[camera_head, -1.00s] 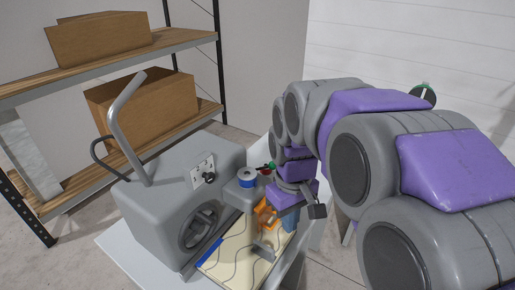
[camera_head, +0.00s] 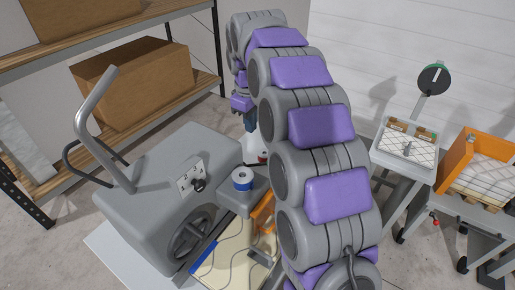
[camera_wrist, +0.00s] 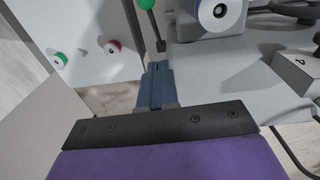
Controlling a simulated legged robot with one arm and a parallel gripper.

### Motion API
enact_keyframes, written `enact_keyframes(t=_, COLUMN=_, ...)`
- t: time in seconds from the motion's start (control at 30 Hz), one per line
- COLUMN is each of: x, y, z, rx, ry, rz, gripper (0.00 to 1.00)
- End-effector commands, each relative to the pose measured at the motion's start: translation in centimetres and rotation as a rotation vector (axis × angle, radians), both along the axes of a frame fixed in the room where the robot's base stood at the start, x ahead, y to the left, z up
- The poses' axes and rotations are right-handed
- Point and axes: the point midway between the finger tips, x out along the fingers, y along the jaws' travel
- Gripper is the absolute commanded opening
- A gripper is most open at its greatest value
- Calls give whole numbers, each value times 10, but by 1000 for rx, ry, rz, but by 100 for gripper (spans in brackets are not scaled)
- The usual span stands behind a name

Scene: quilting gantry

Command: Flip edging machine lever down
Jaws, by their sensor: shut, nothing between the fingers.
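The grey edging machine (camera_head: 150,185) stands at the left of the head view, with a bent pipe handle on top. In the wrist view a lever with a green ball knob (camera_wrist: 146,4) and a thin dark rod rises at the top centre. The rod's lower end is close to the tips of my gripper (camera_wrist: 158,66); I cannot tell whether they touch. My gripper is shut and empty. In the head view it shows small behind the machine (camera_head: 250,122), partly hidden by my arm. I cannot make out the lever in the head view.
A blue and white spool (camera_head: 242,180) sits beside the machine. A patterned fabric piece (camera_head: 225,262) lies in front. Shelves with cardboard boxes (camera_head: 150,80) stand behind. A cart with an orange bin (camera_head: 480,160) is at right. Red (camera_wrist: 112,47) and green knobs show on a pale panel.

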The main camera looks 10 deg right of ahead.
Motion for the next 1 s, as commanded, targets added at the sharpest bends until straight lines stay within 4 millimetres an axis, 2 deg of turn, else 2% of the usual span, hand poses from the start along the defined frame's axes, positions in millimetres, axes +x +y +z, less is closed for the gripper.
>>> enact_keyframes(t=0.4, x=4, y=-1, z=0, rx=0, ry=-2, rz=4, gripper=0)
enact_keyframes(t=0.57, x=4, y=-1, z=-9, rx=0, ry=2, rz=4, gripper=0)
enact_keyframes(t=0.67, x=5, y=-1, z=-22, rx=0, ry=0, rz=4, gripper=0)
enact_keyframes(t=1.0, x=8, y=-4, z=-90, rx=-1, ry=2, rz=3, gripper=0)
